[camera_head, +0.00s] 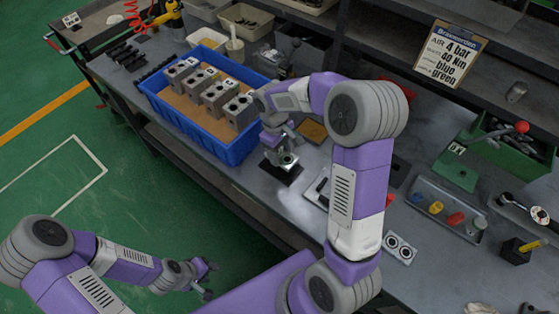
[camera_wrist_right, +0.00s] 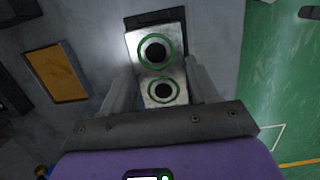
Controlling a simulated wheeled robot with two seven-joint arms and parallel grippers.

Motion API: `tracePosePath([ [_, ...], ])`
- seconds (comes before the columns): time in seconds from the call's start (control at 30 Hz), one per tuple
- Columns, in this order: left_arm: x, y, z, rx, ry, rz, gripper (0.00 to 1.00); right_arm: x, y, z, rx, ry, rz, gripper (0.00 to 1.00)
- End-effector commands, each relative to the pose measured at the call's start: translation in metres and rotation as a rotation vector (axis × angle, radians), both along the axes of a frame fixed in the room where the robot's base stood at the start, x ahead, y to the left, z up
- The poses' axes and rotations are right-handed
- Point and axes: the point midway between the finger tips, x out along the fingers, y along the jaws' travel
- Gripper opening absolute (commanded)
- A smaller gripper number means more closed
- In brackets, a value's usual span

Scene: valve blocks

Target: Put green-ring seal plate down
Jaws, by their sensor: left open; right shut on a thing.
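The green-ring seal plate (camera_wrist_right: 156,65) is a light metal plate with two dark holes, each circled in green, in the right wrist view. My right gripper (camera_wrist_right: 152,95) is shut on it, one finger along each side. In the head view the plate (camera_head: 287,159) shows small under my right gripper (camera_head: 279,150), at a dark pad (camera_head: 283,174) on the bench. I cannot tell whether the plate touches the pad. My left gripper (camera_head: 207,279) is open and empty, over the green floor beside the bench.
A blue crate (camera_head: 230,155) with several grey valve blocks (camera_head: 219,93) stands left of my right gripper. Another two-hole plate (camera_head: 399,248) lies right of my right arm.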

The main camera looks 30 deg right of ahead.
Motion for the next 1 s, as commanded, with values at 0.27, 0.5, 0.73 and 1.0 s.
tracePosePath([
  [0.27, 0.0, 0.0, -0.012, 0.0, -0.001, 0.0, 0.43, 0.0, 0.0, -0.039, -0.001, 0.0, -0.001, 0.21],
  [0.5, 0.001, 0.0, -0.014, 0.0, -0.001, 0.0, 0.43, 0.001, 0.0, -0.051, -0.001, -0.004, -0.001, 0.21],
  [0.73, 0.001, 0.0, -0.017, 0.0, -0.001, 0.0, 0.43, 0.001, 0.0, -0.054, 0.0, -0.002, -0.001, 0.21],
  [1.0, 0.0, 0.0, -0.016, 0.0, -0.001, 0.0, 0.43, 0.001, 0.0, -0.054, 0.0, -0.002, -0.001, 0.85],
])
